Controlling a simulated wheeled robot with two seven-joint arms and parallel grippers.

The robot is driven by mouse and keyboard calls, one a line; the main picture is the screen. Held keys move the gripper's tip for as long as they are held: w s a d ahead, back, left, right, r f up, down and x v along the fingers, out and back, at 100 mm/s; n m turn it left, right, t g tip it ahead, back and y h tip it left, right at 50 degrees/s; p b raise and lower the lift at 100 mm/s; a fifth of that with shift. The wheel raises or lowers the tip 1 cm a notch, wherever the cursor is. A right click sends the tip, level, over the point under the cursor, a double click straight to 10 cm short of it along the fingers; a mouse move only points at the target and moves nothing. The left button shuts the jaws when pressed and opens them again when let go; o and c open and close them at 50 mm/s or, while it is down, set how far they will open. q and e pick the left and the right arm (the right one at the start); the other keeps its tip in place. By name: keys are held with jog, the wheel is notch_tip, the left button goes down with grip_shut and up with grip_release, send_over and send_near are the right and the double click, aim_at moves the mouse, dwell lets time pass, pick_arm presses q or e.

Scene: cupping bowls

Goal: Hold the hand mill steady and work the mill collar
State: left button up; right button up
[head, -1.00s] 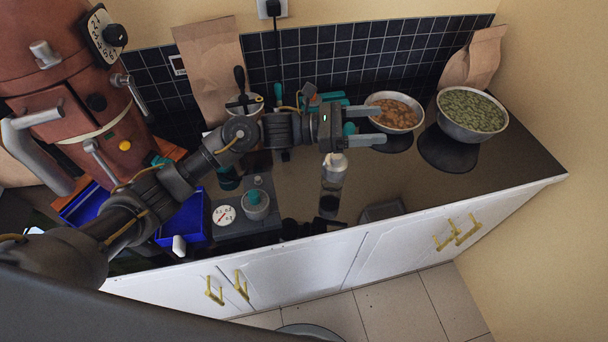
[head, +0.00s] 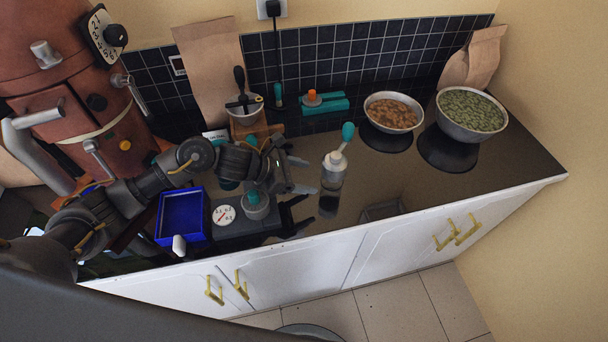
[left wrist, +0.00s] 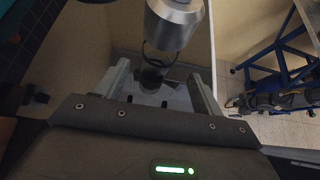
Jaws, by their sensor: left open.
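The hand mill (head: 332,176) stands upright on the glossy counter, a pale cylinder with a tilted crank ending in a teal knob (head: 348,131). The mill collar (head: 335,160) is the light band near its top. My left gripper (head: 304,175) is open and empty just left of the mill, its fingers pointing toward it and apart from it. In the left wrist view, the mill's silver body (left wrist: 175,22) shows beyond the fingers of my left gripper (left wrist: 165,82), with a dark ring below it. My right gripper is not in view.
A blue tray (head: 182,217) and a scale with a dial (head: 224,215) lie left of the mill. Bowls of brown pieces (head: 393,112) and green beans (head: 470,114) stand at the right. A teal tool (head: 326,104) is behind. The counter right of the mill is mostly clear.

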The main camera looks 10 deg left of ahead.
aim_at(322, 181)
pick_arm(q)
jog(key=shift+d+f, duration=0.1)
jog(key=shift+x, duration=3.9)
jog(key=shift+w, duration=0.1)
jog(key=c, duration=1.2)
jog(key=o, duration=1.4)
jog(key=c, duration=1.3)
